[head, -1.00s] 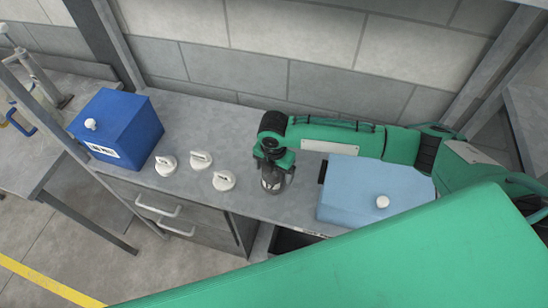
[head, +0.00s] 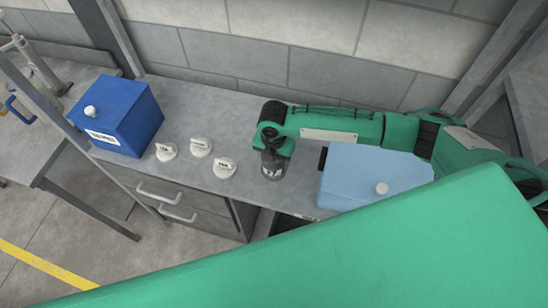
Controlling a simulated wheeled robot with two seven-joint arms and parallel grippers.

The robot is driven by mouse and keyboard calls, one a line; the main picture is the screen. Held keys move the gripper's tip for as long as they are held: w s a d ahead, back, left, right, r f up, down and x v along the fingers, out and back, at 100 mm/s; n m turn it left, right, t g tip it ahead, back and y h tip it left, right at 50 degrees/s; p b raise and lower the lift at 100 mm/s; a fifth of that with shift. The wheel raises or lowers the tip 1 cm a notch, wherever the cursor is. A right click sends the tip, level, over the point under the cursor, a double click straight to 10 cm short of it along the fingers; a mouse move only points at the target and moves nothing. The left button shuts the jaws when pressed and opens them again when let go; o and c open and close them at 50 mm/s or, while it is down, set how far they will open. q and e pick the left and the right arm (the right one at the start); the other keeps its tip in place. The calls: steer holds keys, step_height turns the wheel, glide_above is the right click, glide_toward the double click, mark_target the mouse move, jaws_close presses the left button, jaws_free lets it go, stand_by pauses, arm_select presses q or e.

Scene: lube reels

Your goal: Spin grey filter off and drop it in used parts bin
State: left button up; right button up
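My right gripper (head: 271,167) points down over the grey bench top, at the end of the green arm that comes in from the right. Something dark grey shows at its fingertips, but I cannot tell whether that is a filter or only the fingers. No separate grey filter can be made out. A dark blue lidded box (head: 126,118) with a white knob and a white label stands on the left. A light blue lidded box (head: 360,180) with a white knob stands right of the gripper, partly hidden by my green arm. Neither can be read as the used parts bin. My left gripper is not in view.
Drawers (head: 178,208) are below. A block wall (head: 300,50) closes the back. A large green surface covers the bottom right.

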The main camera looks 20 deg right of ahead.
steer(key=n, duration=0.3)
steer(key=shift+n, duration=0.3)
steer(key=shift+n, duration=1)
steer(key=n, duration=0.3)
steer(key=shift+a+f, duration=0.1)
steer(key=shift+n, duration=0.7)
steer(key=n, duration=0.3)
steer(key=shift+s+f+n, duration=0.1)
steer(key=shift+n, duration=0.2)
